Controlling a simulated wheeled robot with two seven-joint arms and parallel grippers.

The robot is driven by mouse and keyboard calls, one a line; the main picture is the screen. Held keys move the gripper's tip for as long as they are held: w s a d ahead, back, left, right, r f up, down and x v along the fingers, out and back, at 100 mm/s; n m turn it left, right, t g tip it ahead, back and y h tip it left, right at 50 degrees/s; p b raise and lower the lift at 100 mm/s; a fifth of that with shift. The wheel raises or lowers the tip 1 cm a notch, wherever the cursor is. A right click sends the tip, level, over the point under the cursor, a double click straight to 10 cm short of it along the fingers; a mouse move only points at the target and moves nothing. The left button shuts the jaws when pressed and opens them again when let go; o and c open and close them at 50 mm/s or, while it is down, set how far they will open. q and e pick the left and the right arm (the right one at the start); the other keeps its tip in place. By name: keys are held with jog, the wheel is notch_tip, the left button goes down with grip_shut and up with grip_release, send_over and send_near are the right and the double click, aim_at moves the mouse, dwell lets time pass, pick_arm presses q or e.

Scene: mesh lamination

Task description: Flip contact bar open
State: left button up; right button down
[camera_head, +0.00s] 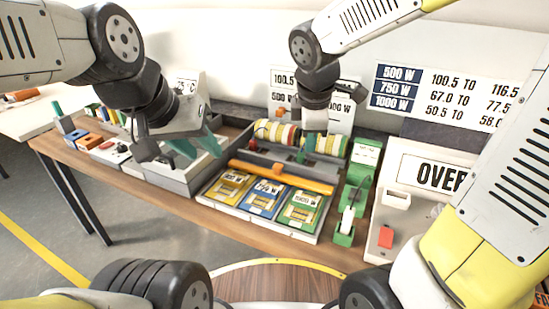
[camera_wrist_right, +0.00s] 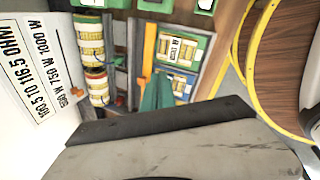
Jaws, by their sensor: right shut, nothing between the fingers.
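The likely contact bar is a long orange bar (camera_head: 280,178) lying across the tray, just behind a row of yellow, blue and green cards. It also shows in the right wrist view (camera_wrist_right: 147,66). My right gripper (camera_head: 304,150) is over the back part of the tray, behind the bar. Its teal fingers (camera_wrist_right: 158,93) are together and empty, and they overlap the bar's end in the wrist view; I cannot tell whether they touch it. My left gripper (camera_head: 196,147) is over the grey bin left of the tray, its teal fingertips apart and empty.
A green device (camera_head: 354,195) and a panel with a red button (camera_head: 386,237) are to the right. A grey bin (camera_head: 187,178) stands left. Small coloured boxes line the bench's left end.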

jog(key=w+a+f+n+h, duration=0.1)
jog(key=w+a+f+n, duration=0.5)
jog(key=a+n, duration=0.6)
notch_tip(320, 180, down, 3)
jog(key=shift+w+r+n, duration=0.15)
jog(key=shift+n, duration=0.65)
jog(key=shift+d, duration=0.1)
send_near(277, 177)
jog(key=f, duration=0.1)
jog(key=s+f, duration=0.1)
jog(key=s+a+f, duration=0.1)
jog(key=f, duration=0.1)
jog(key=shift+s+a+f, duration=0.1)
jog(key=shift+s, duration=0.1)
jog(key=w, duration=0.1)
jog(key=w+d, duration=0.1)
jog(key=shift+w, duration=0.25)
jog(key=shift+w+d, duration=0.3)
jog(key=shift+w, duration=0.35)
